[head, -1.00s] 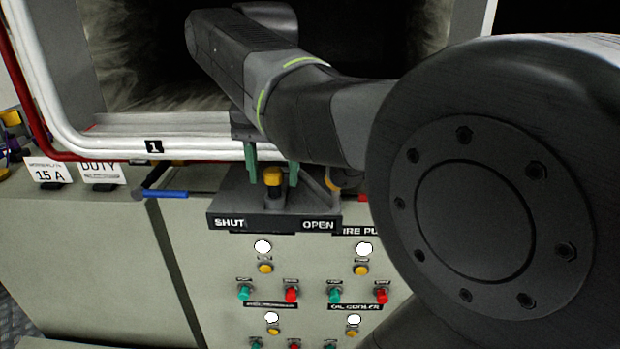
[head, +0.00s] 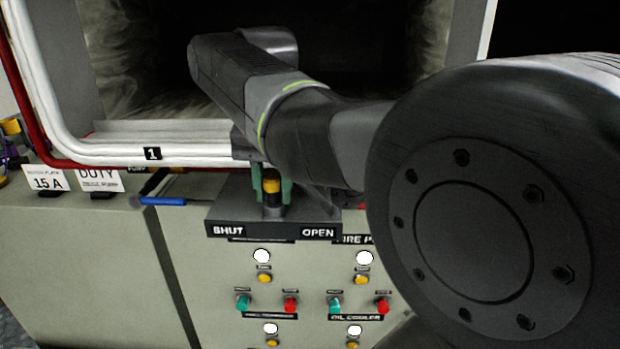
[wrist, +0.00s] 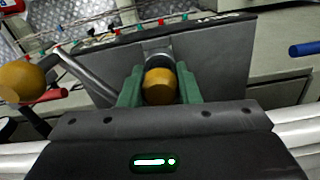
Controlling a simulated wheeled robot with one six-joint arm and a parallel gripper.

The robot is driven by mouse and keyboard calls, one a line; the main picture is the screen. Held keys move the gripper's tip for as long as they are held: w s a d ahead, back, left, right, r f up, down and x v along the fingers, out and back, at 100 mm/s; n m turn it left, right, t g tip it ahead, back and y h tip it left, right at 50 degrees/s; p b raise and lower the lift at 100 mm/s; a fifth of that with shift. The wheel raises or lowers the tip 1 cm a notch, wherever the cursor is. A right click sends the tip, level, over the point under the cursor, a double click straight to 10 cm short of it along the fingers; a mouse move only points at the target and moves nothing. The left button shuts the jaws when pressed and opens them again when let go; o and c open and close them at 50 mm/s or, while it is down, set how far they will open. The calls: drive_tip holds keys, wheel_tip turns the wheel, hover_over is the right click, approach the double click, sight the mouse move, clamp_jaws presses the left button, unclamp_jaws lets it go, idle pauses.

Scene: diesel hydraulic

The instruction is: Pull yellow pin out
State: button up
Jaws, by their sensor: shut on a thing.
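The yellow pin (head: 271,186) stands upright in the grey mount above the SHUT and OPEN labels. Its round yellow head also shows in the wrist view (wrist: 159,86), with a dark collar and grey base behind it. My gripper (head: 272,190) reaches down from above with its green fingers, one on each side of the pin. In the wrist view my gripper (wrist: 160,88) is shut on the pin's yellow head. The pin still sits at the mount; how deep it goes is hidden.
A blue-handled lever (head: 165,201) lies left of the mount. A yellow ball knob (wrist: 22,80) stands left in the wrist view. Several buttons and lamps cover the panel (head: 310,270) below. White pipes (head: 110,150) run behind. A dark opening lies above.

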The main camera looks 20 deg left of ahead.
sight(272, 177)
drive_tip(key=shift+r, duration=0.15)
drive_tip(key=shift+r+p, duration=0.55)
drive_tip(key=shift+p, duration=0.1)
drive_tip(key=shift+r+p, duration=1.15)
drive_tip(key=shift+p, duration=0.15)
wheel_tip(272, 177, up, 2)
drive_tip(key=shift+r+p, duration=0.15)
drive_tip(key=shift+p, duration=1.05)
drive_tip(key=shift+r, duration=0.8)
